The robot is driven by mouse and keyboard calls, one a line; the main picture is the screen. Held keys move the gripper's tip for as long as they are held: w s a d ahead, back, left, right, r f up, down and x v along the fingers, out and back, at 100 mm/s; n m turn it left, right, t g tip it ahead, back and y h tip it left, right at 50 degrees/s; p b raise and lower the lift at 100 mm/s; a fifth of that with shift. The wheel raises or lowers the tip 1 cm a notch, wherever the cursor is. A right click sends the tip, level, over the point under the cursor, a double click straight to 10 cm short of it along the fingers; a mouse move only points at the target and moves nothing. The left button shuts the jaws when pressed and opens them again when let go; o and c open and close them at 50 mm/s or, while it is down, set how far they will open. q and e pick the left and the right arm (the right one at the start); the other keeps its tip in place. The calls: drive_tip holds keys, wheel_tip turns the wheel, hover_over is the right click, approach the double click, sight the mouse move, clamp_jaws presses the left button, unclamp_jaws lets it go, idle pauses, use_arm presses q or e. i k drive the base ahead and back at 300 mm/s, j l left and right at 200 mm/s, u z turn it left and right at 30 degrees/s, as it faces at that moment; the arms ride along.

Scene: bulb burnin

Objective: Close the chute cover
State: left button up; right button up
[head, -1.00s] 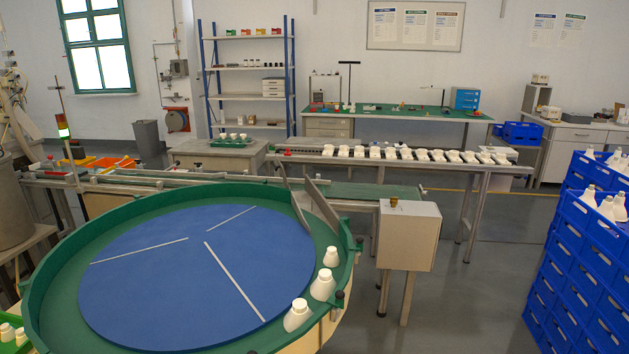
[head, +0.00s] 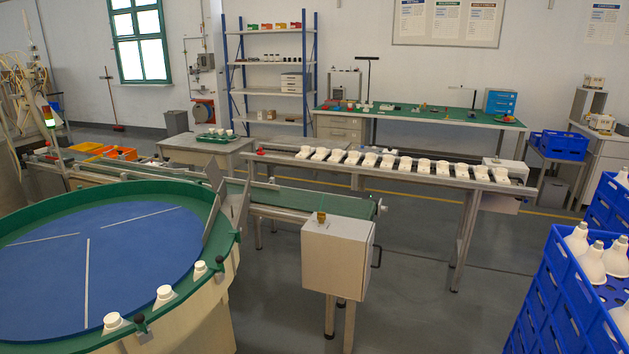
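Neither of my grippers is in view. I cannot make out for certain which part is the chute cover. Two upright grey metal plates (head: 226,207) stand at the right edge of the blue turntable (head: 62,240), beside the conveyor (head: 312,202). A light grey box (head: 338,257) on legs stands in front of the conveyor, with a brass-coloured knob on top and a dark handle on its right side. Whether any part of the box is a cover, open or shut, cannot be told from here.
White bulbs sit along the turntable's green rim (head: 216,263). A long rack of white bulbs (head: 385,164) stands behind the conveyor. Stacked blue crates (head: 545,290) holding bulbs stand at the right. Grey floor (head: 430,310) is free between box and crates.

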sight(211, 169)
drive_tip(key=i+l+u, duration=0.15)
drive_tip(key=i+l, duration=0.55)
drive_tip(key=i+l+u, duration=0.15)
drive_tip(key=i+l, duration=0.6)
